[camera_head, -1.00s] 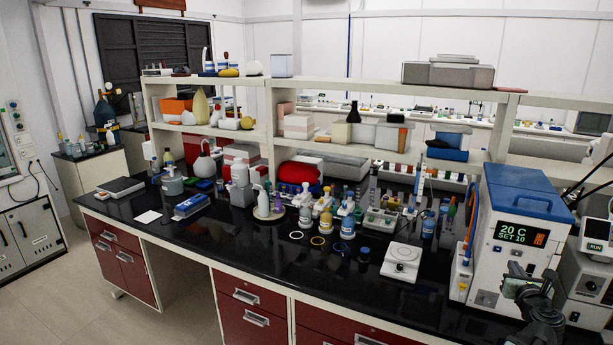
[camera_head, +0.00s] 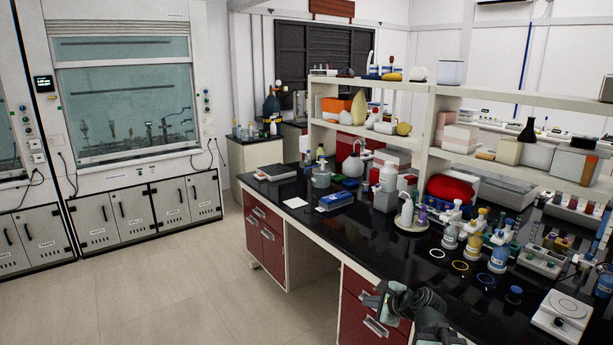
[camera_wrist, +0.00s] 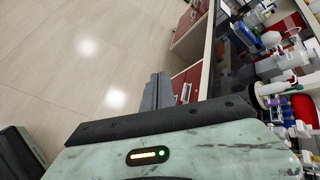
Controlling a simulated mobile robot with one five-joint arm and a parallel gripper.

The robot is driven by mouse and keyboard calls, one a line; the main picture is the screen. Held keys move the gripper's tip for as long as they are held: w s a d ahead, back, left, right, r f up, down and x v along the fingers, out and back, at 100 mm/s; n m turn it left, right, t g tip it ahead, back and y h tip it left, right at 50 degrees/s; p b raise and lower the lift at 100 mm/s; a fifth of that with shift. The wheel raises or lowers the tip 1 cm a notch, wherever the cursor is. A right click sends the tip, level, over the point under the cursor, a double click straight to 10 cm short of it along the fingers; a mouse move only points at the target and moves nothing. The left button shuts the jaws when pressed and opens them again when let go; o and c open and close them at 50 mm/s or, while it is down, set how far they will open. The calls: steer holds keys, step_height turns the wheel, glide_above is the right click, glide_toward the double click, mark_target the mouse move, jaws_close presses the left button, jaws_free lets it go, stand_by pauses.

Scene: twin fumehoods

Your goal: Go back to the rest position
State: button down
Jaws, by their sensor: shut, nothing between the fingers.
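My gripper (camera_head: 370,302) shows at the bottom of the head view, in front of the red drawers of the black bench (camera_head: 330,228). It is apart from everything on the bench. In the wrist view its grey fingers (camera_wrist: 157,92) are together and hold nothing. They point over the bare floor, with the bench edge to their right. Part of my arm shows behind the gripper at the bottom of the head view.
A fumehood (camera_head: 125,95) with its glass sash down stands at the left. Open tiled floor (camera_head: 190,275) lies between it and the bench. The bench carries bottles, a white square device (camera_head: 563,312) and a two-level shelf (camera_head: 400,133).

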steer(key=s+a+f+n+g+h, duration=0.1)
steer(key=s+a+f+n+g, duration=0.55)
steer(key=a+n, duration=0.5)
steer(key=s+d+f+n+g+h, duration=0.3)
steer(key=s+d+n, duration=0.4)
steer(key=s+n, duration=0.2)
steer(key=shift+s+f+h, duration=0.15)
steer(key=shift+f+h, duration=0.2)
steer(key=shift+h, duration=0.05)
